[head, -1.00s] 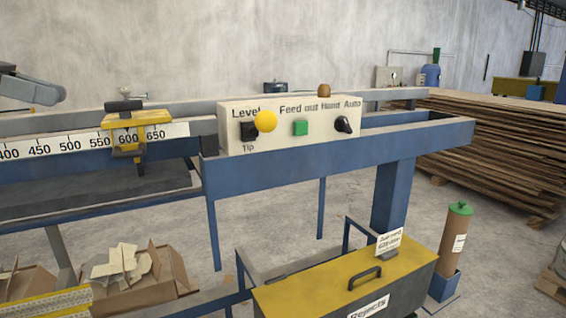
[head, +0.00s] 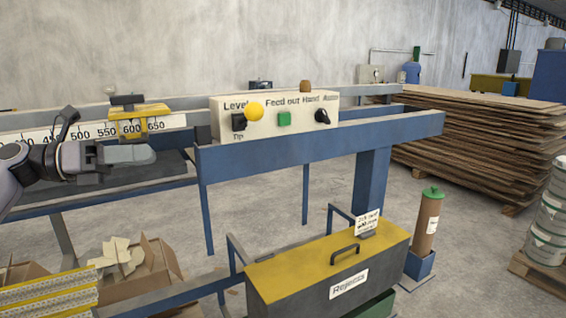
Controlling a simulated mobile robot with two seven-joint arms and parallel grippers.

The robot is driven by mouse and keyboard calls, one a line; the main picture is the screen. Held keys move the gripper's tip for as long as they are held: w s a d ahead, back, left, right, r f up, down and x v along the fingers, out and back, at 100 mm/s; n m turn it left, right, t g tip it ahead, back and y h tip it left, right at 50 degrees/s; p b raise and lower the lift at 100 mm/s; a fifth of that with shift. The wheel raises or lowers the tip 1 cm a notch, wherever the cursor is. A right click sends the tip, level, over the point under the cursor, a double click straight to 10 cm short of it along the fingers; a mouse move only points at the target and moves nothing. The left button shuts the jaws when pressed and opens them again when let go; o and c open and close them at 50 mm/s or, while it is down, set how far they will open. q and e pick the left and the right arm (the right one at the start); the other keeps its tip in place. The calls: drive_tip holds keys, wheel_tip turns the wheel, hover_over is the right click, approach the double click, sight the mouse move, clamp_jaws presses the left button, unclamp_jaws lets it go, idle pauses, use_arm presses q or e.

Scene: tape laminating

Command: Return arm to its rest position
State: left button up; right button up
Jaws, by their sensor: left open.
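My left arm comes in from the left edge with its gripper (head: 138,154) held in front of the blue machine frame (head: 320,141). The gripper is seen side-on, points right, is open and holds nothing that I can see. It covers part of the dark bed and lower scale behind it. A gap lies between it and the control panel (head: 270,121), which carries a yellow round button (head: 254,111), a green button (head: 284,119) and black knobs at left (head: 238,121) and right (head: 322,116). My right gripper is out of view.
A yellow clamp (head: 140,112) sits on the numbered scale (head: 95,131). Below are a yellow-topped rejects box (head: 318,258), a cardboard box of scraps (head: 140,277) and a brown cylinder (head: 426,218). Stacked boards (head: 475,145) stand at right. Open floor shows between.

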use_arm(q)
drive_tip(key=s+d+f+n+t+y, duration=0.2)
drive_tip(key=d+f+n+t, duration=0.15)
drive_tip(key=f+n, duration=0.5)
drive_tip(key=s+d+f+n+t+y, duration=0.15)
drive_tip(key=f+n+t, duration=0.25)
drive_tip(key=f+n, duration=0.45)
drive_tip(key=s+d+f+n+t+y, duration=0.2)
drive_tip(key=d+f+n+t, duration=0.15)
drive_tip(key=f+n, duration=0.5)
drive_tip(key=s+a+f+n+g+y, duration=0.1)
drive_tip(key=s+f+n+g+y, duration=0.6)
drive_tip(key=s+f+n, duration=0.9)
drive_tip(key=s+f+y, duration=0.1)
drive_tip(key=s+f, duration=0.6)
drive_tip(key=shift+s+a+f+n+y, duration=0.2)
drive_tip(key=shift+a+f+n+y, duration=0.05)
drive_tip(key=shift+a+n+y, duration=0.1)
